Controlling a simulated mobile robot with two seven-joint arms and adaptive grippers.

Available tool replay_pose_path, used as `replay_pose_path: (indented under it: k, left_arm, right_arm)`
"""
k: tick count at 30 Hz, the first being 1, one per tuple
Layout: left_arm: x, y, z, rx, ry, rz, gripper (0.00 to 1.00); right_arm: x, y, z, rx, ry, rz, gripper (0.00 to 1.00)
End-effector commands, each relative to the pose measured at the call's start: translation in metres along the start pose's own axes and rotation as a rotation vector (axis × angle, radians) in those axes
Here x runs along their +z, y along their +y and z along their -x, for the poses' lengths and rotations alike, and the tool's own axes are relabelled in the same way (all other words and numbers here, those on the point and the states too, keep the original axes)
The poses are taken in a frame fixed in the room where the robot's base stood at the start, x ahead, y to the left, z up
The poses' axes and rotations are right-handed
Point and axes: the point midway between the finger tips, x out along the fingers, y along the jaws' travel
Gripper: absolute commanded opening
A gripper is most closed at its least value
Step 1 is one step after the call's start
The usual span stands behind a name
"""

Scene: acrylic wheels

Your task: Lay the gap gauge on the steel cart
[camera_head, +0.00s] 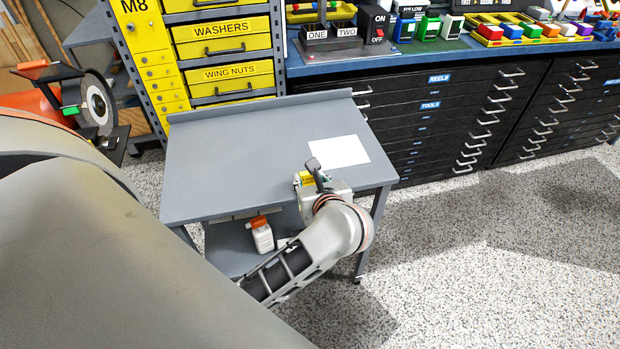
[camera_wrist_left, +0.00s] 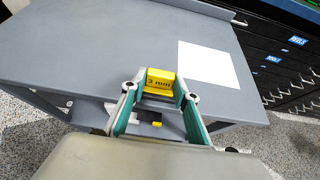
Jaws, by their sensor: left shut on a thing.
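The gap gauge is a small yellow block marked "3 mm" in the left wrist view (camera_wrist_left: 160,81); part of it shows in the head view (camera_head: 305,179). My left gripper (camera_wrist_left: 158,92) is shut on it, with a finger on each side. The gauge is at the front edge of the steel cart (camera_head: 230,145), a grey cart with a flat top. I cannot tell whether it touches the top or is held just above it. My right gripper is not in view.
A white sheet (camera_head: 339,150) lies on the cart top, behind the gripper. The left of the top is bare. A white bottle with an orange cap (camera_head: 261,235) stands on the lower shelf. Yellow drawers (camera_head: 222,50) and black drawer cabinets (camera_head: 430,120) stand behind.

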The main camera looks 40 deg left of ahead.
Motion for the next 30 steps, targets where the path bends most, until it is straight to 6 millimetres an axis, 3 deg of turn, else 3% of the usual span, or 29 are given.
replay_pose_path:
  k: [1,3,16,30]
  left_arm:
    - [0.000,0.000,0.000,0.000,0.000,0.000,0.32]
    - [0.000,0.000,0.000,0.000,0.000,0.000,0.49]
    - [0.005,-0.001,0.003,-0.001,0.001,0.003,0.49]
    - [0.073,-0.001,0.040,-0.002,0.001,0.006,0.49]
  right_arm:
    - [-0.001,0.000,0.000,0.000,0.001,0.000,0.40]
    - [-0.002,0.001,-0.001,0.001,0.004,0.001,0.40]
    - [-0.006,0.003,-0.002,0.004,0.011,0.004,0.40]
    - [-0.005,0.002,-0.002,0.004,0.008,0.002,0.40]
